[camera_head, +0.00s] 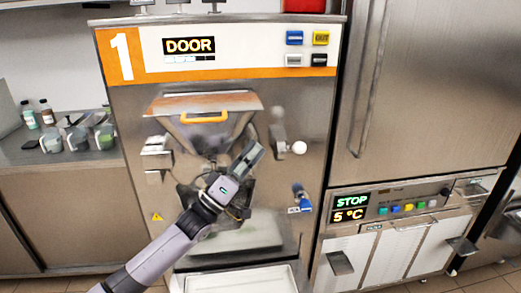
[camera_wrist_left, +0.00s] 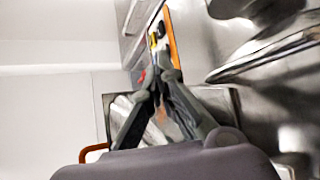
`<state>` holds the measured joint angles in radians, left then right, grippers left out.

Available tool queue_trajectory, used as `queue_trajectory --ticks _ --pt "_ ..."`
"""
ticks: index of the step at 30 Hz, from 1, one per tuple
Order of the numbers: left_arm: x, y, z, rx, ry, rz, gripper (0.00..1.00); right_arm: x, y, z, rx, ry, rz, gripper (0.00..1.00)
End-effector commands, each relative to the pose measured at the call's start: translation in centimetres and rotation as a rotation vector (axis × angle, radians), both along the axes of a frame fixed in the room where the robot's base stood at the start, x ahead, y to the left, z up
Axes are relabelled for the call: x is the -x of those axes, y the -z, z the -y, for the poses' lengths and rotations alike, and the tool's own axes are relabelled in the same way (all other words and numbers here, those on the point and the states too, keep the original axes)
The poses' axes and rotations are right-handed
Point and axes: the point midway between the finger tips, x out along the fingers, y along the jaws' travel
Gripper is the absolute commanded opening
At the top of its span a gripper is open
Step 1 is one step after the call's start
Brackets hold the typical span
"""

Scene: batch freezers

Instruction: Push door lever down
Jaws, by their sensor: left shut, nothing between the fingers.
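The door lever (camera_head: 299,147) shows as a white ball knob beside a grey upright bracket (camera_head: 278,130) on the right front of the machine marked 1 (camera_head: 125,120). My left gripper (camera_head: 252,155) is in front of the machine, just left of the lever and slightly below the knob. Its fingers are shut and empty, pointing up and right. In the left wrist view the shut fingers (camera_wrist_left: 163,72) point up the machine's front. Blurred metal parts show at the right there; I cannot tell which is the lever. Whether the gripper touches the lever is unclear. My right gripper is out of view.
The hopper with an orange handle (camera_head: 204,117) is above my arm. A blue-handled fitting (camera_head: 300,198) sits low right. A screen reads DOOR (camera_head: 189,46), with several buttons to its right. A tall steel cabinet (camera_head: 435,80) stands close right; jars stand on the left counter (camera_head: 60,156).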

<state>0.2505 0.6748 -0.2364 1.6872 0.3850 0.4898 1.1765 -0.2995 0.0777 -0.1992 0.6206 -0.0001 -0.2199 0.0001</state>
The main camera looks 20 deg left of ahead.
Motion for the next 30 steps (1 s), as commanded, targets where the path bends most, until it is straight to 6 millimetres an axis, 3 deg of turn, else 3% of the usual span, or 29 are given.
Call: queue_trajectory --ticks 1,11,19,30 --pt "-0.7 -1.1 0.4 0.0 0.001 0.005 0.0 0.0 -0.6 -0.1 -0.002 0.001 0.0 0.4" --pt "-5.8 -5.3 2.8 0.001 0.001 0.001 0.0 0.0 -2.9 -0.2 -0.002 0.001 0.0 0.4" --pt "-5.4 -2.6 5.1 0.001 0.001 -0.002 0.0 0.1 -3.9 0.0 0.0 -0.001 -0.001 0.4" --pt "-5.2 -1.9 5.5 -0.001 -0.001 -0.001 0.0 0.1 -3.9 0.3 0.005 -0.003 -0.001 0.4"
